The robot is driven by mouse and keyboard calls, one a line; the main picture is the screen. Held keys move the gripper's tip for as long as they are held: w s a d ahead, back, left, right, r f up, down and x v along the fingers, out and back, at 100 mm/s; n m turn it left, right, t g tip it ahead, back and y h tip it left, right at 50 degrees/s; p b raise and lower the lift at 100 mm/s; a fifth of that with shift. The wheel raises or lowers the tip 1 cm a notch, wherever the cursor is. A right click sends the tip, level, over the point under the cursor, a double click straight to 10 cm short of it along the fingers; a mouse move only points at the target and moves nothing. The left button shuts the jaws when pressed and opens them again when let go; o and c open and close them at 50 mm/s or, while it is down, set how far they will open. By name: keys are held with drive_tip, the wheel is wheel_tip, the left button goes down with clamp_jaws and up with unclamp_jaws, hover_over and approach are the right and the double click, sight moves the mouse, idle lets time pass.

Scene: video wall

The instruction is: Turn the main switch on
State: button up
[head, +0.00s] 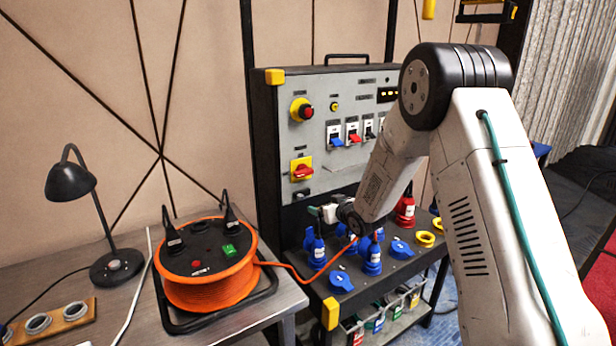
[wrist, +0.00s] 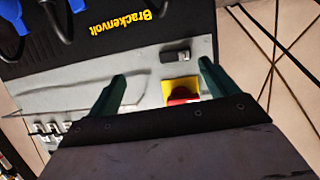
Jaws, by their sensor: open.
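The main switch, a red rotary handle on a yellow square plate (head: 301,170), is on the left of the grey panel front. Its handle looks roughly crosswise in the head view. My gripper (head: 318,212) is below the switch, in front of the panel's lower part, apart from it. In the wrist view, which looks upside down, my open gripper (wrist: 162,72) has two green fingers with nothing between them. The yellow plate and red handle (wrist: 182,93) show beyond the fingers, nearer the right one. The handle's lower part is partly hidden by the gripper body there.
A red mushroom button on yellow (head: 302,110) sits above the switch. Several breakers (head: 352,132) are to its right. Blue plugs (head: 372,262) stand on the shelf below my gripper. An orange cable reel (head: 208,275) and a black lamp (head: 72,183) stand on the left bench.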

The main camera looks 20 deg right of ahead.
sight(306, 174)
wheel_tip(306, 174, up, 8)
drive_tip(key=w+a+f+t+y, duration=0.1)
drive_tip(key=w+a+t+y, duration=0.1)
drive_tip(key=t+y, duration=0.1)
drive_tip(key=shift+n, duration=0.4)
drive_tip(key=x, duration=0.7)
drive_tip(key=shift+w+a+r, duration=0.15)
drive_tip(key=shift+w+r, duration=0.05)
drive_tip(key=shift+r, duration=0.1)
drive_tip(key=c, duration=1)
